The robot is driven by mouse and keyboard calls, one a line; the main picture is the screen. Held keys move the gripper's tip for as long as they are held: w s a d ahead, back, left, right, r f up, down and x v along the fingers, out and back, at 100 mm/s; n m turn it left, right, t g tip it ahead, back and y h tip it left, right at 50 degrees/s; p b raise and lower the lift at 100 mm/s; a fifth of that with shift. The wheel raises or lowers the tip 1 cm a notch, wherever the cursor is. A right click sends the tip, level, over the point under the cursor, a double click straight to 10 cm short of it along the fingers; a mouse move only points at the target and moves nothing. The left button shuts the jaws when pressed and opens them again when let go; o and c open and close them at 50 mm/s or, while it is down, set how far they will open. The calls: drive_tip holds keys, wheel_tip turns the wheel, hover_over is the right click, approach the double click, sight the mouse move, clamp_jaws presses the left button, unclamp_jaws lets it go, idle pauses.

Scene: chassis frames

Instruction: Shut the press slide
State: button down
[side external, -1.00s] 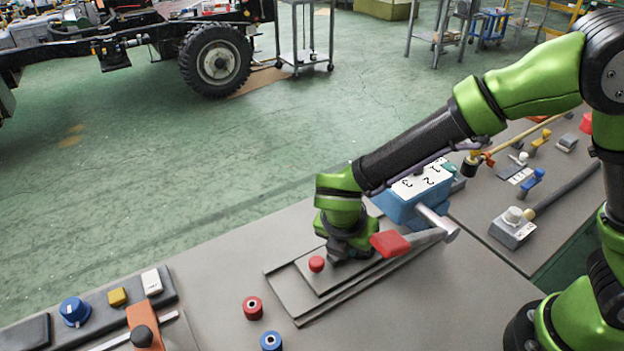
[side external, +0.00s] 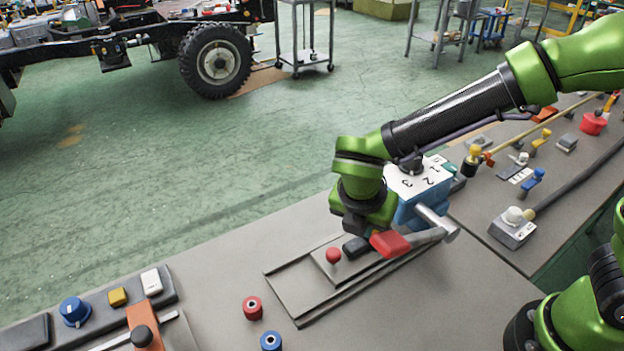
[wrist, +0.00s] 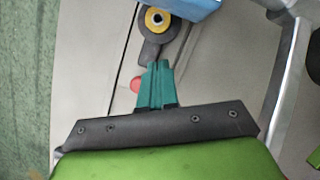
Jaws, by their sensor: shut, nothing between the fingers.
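The press slide (side external: 322,270) is a grey plate with a red knob (side external: 333,256) and a dark block (side external: 356,246), on a flat railed bed (side external: 292,293). Its right end runs toward the blue press body (side external: 402,208), with bare bed to its left. In the wrist view, my gripper (wrist: 158,68) is shut and empty, its teal fingertips at the end of a dark piece with a yellow ring (wrist: 158,19). Whether they touch it I cannot tell. The red knob (wrist: 136,85) is partly hidden beside the fingers. In the side view my fingertips are hidden.
A lever with a red grip (side external: 390,244) and metal bar lies close in front of my gripper. A red roller (side external: 253,308) and a blue roller (side external: 271,341) stand on the bench. A control strip (side external: 100,305) is at left.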

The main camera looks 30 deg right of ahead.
drive_tip(key=w+d+r+v, duration=0.1)
drive_tip(key=v, duration=1.4)
drive_tip(key=t+h, duration=0.4)
drive_tip(key=h, duration=0.3)
hover_over(369, 255)
drive_tip(key=s+a, duration=0.4)
drive_tip(key=a, duration=0.6)
wheel_tip(369, 255, down, 17)
drive_tip(key=x, duration=1)
drive_tip(key=shift+s+f, duration=0.15)
drive_tip(key=shift+f, duration=0.1)
drive_tip(key=shift+d, duration=1.25)
